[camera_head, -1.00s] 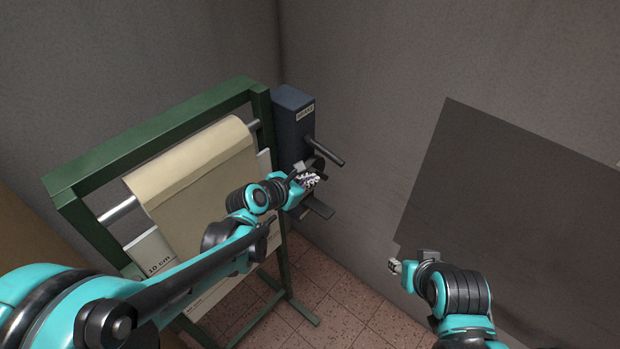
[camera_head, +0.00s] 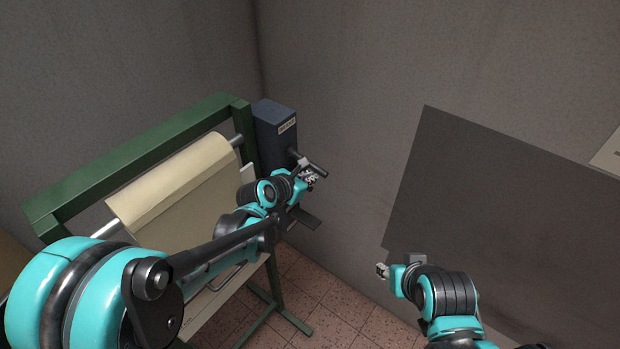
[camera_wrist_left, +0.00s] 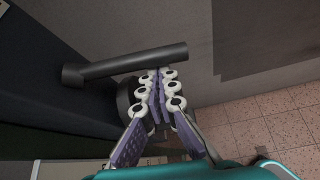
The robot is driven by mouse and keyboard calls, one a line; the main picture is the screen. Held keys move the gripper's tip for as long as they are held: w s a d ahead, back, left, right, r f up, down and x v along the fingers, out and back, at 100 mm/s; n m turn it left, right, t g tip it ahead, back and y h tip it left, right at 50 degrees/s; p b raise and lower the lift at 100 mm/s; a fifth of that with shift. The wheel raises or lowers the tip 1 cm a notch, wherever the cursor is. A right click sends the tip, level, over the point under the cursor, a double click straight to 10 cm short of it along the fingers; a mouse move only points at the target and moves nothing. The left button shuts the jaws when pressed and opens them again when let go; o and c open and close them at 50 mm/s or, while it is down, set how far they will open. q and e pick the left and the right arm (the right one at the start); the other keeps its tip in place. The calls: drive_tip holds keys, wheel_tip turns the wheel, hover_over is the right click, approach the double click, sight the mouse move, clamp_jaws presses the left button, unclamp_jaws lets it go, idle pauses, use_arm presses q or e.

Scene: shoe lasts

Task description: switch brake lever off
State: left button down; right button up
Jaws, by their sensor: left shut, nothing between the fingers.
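The brake lever (camera_head: 315,168) is a dark round bar that sticks out from the dark blue brake box (camera_head: 273,135) beside the green frame. In the left wrist view the lever (camera_wrist_left: 130,62) runs across the upper part, rising slightly to the right. My left gripper (camera_head: 312,174) is shut and empty, right at the lever in the head view. In the left wrist view its fingertips (camera_wrist_left: 157,76) are just below the lever, close to it or touching; I cannot tell which. My right gripper (camera_head: 382,271) is far to the right of the lever, and its fingers are too small to read.
The green frame (camera_head: 130,158) carries a roll of beige paper (camera_head: 178,180) left of the box. A dark flat ledge (camera_head: 304,218) juts out below the lever. A large dark panel (camera_head: 500,200) stands at the right. Tiled floor (camera_head: 330,300) shows between.

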sight(311, 162)
use_arm(q)
drive_tip(key=shift+s+r, duration=0.1)
drive_tip(key=shift+r, duration=0.05)
drive_tip(key=shift+r, duration=0.2)
drive_tip(key=shift+d+r+n+h, duration=0.1)
drive_tip(key=shift+r+n+h, duration=0.1)
drive_tip(key=shift+n+h, duration=0.1)
wheel_tip(311, 162, up, 5)
drive_tip(key=n+g+h+p, duration=0.1)
drive_tip(key=n+g+h, duration=0.1)
drive_tip(key=n, duration=0.1)
drive_tip(key=shift+h, duration=0.3)
drive_tip(key=shift+w+a+r+p, duration=0.15)
drive_tip(key=shift+a+r, duration=0.05)
drive_tip(key=shift+r, duration=0.5)
drive_tip(key=shift+w+a+r+p, duration=0.15)
drive_tip(key=shift+r, duration=0.65)
